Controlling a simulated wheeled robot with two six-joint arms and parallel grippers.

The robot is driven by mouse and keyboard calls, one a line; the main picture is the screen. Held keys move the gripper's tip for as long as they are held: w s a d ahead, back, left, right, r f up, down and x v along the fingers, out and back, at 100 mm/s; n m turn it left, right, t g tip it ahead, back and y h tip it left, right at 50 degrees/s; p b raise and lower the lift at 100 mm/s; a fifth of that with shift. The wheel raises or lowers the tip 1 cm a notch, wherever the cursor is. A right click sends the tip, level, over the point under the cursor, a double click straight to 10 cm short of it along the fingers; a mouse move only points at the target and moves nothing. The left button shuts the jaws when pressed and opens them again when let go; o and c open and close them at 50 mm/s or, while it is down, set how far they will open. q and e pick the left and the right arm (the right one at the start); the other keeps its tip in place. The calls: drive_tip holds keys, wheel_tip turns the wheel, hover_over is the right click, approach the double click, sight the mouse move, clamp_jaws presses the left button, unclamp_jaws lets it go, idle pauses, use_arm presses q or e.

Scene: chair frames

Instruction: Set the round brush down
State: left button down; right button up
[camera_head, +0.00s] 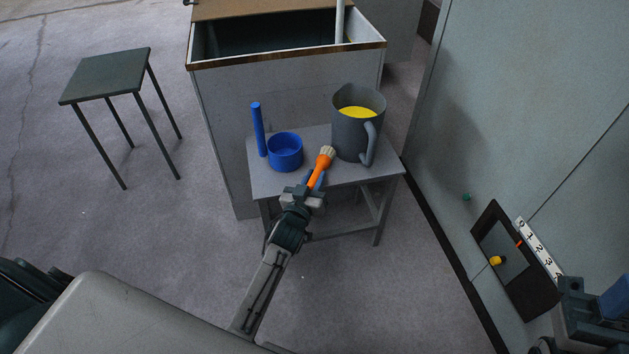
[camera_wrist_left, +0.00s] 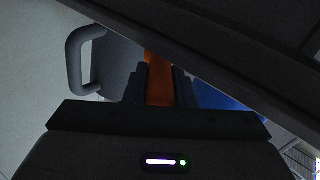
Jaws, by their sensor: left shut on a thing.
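The round brush (camera_head: 325,160) has an orange handle and a pale bristle head. My left gripper (camera_head: 315,180) is shut on its handle and holds it at the front edge of the small grey table (camera_head: 262,184), bristles pointing away from me. In the left wrist view the orange handle (camera_wrist_left: 159,82) sits between the fingers. I cannot tell whether the brush touches the tabletop. My right gripper (camera_head: 590,318) is at the lower right, partly cut off; its fingers are not clear.
On the table stand a blue cup (camera_head: 285,152), an upright blue rod (camera_head: 258,130) and a grey jug (camera_head: 352,135) of yellow liquid. A large open bin (camera_head: 225,110) stands behind. A dark stool (camera_head: 108,75) is at left. A wall panel (camera_head: 490,232) with a scale is at right.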

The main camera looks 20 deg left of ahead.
use_arm(q)
drive_tip(key=shift+f, duration=0.15)
drive_tip(key=c, duration=1.2)
unclamp_jaws()
drive_tip(key=shift+s, duration=0.1)
